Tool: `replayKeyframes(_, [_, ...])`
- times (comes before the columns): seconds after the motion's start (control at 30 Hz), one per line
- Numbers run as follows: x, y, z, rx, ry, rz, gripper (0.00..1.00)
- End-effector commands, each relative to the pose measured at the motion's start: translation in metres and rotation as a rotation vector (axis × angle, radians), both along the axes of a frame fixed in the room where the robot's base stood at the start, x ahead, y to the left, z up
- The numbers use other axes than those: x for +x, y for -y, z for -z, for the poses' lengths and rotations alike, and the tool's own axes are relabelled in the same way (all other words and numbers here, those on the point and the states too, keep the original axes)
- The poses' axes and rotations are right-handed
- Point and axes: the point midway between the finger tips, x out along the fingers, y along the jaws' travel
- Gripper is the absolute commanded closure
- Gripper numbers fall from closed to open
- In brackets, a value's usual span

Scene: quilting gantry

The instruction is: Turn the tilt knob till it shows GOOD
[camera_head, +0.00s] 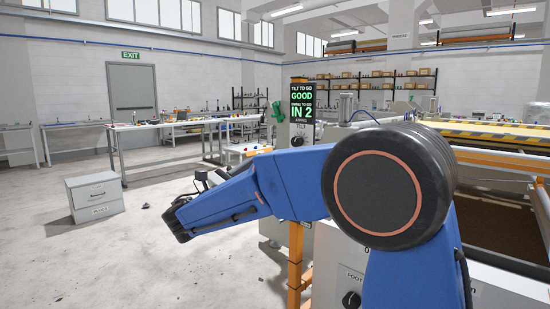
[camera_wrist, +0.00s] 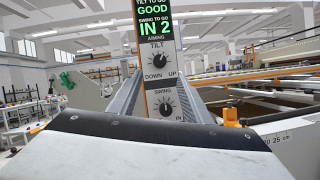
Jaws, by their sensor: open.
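The tilt knob (camera_wrist: 159,61) is a dark round knob on a light panel, labelled TILT above and DOWN and UP below. The black display (camera_wrist: 154,22) above it reads "TILT TO GO GOOD" and "SWING TO GO IN 2" in green; it also shows in the head view (camera_head: 303,104). A swing knob (camera_wrist: 165,107) sits below the tilt knob. My gripper (camera_wrist: 160,78) is open and empty, its grey fingers on either side of the panel in the wrist view. I cannot tell whether it touches the tilt knob. In the head view my gripper (camera_head: 178,226) shows at the arm's end.
The quilting gantry (camera_head: 490,131) with yellow-black striping stands at the right. A grey drawer cabinet (camera_head: 95,197) stands on open floor at the left. Work benches (camera_head: 165,126) and shelves line the back. An orange post (camera_head: 295,262) stands near my arm.

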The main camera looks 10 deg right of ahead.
Motion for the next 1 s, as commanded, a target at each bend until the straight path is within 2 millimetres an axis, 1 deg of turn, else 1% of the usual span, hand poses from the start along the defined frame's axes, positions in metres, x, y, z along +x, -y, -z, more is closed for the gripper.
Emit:
replayKeyframes(0.03, [-0.004,-0.009,0.004,0.000,-0.001,-0.003,0.56])
replayKeyframes(0.1, [-0.009,-0.017,0.008,-0.001,-0.001,-0.003,0.56])
replayKeyframes(0.3, [-0.017,-0.031,0.014,0.000,0.000,0.000,0.56])
replayKeyframes(0.5, [-0.019,-0.034,0.016,0.000,0.000,0.000,0.56])
replayKeyframes(0.73, [-0.019,-0.031,0.016,0.004,-0.001,0.002,0.56])
replayKeyframes(0.77, [-0.020,-0.028,0.016,0.010,-0.003,0.004,0.56])
replayKeyframes(0.87, [-0.023,-0.006,0.018,0.057,-0.014,0.017,0.56])
replayKeyframes(0.97, [-0.033,0.035,0.026,0.152,-0.032,0.045,0.56])
replayKeyframes(1.0, [-0.039,0.054,0.031,0.203,-0.041,0.058,0.56])
